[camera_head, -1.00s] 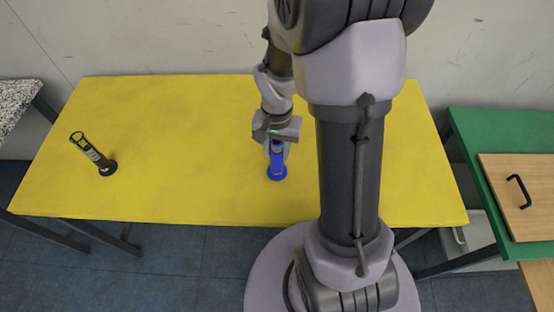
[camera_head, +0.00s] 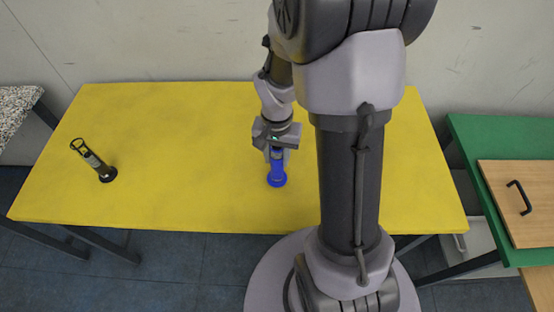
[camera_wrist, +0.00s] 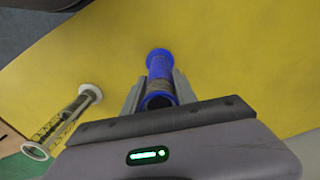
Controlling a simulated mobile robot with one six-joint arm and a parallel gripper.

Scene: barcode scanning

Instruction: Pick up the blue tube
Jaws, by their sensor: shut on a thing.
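In the head view my gripper hides the upper part of the tube. I cannot tell whether the base touches the table.
A clear tube with white ends (camera_wrist: 62,122) shows in the wrist view. A green table (camera_head: 470,140) with a wooden board (camera_head: 515,195) stands at the right. The table between the tubes is clear.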

